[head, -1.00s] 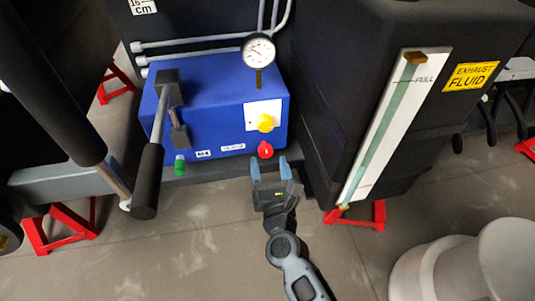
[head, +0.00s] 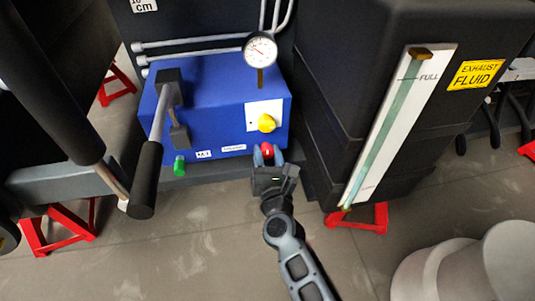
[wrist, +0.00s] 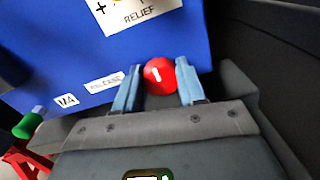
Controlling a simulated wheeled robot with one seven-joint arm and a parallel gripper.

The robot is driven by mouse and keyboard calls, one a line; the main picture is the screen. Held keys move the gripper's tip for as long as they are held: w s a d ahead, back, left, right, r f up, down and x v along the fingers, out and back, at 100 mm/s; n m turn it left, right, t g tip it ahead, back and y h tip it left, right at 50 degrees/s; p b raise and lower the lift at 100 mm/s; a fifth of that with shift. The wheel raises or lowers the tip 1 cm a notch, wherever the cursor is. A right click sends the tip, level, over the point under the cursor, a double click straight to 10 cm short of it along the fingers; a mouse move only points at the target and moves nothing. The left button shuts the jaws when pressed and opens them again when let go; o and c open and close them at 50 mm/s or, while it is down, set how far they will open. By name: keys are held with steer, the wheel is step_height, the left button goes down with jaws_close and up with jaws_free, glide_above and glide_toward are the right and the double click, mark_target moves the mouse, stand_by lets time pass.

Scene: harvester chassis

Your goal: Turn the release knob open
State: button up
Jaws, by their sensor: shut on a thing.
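The red release knob (head: 267,149) sits low on the front of the blue box (head: 215,95), below the yellow knob. In the wrist view the knob (wrist: 159,76) is round, with a short white mark that stands nearly upright, tilted slightly. My gripper (head: 267,154) reaches it from the front and is shut on it. Its two blue fingers (wrist: 159,84) stand one on each side of the knob. A small white label (wrist: 104,82) is left of the knob; its print is blurred.
A yellow knob (head: 266,123) on a white plate is just above. A dial gauge (head: 260,49) stands on top. A black-handled lever (head: 146,180) and a green knob (head: 179,166) are to the left. A dark tank (head: 340,110) stands close on the right. The floor in front is open.

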steer(key=c, duration=0.5)
steer(key=shift+o, duration=0.2)
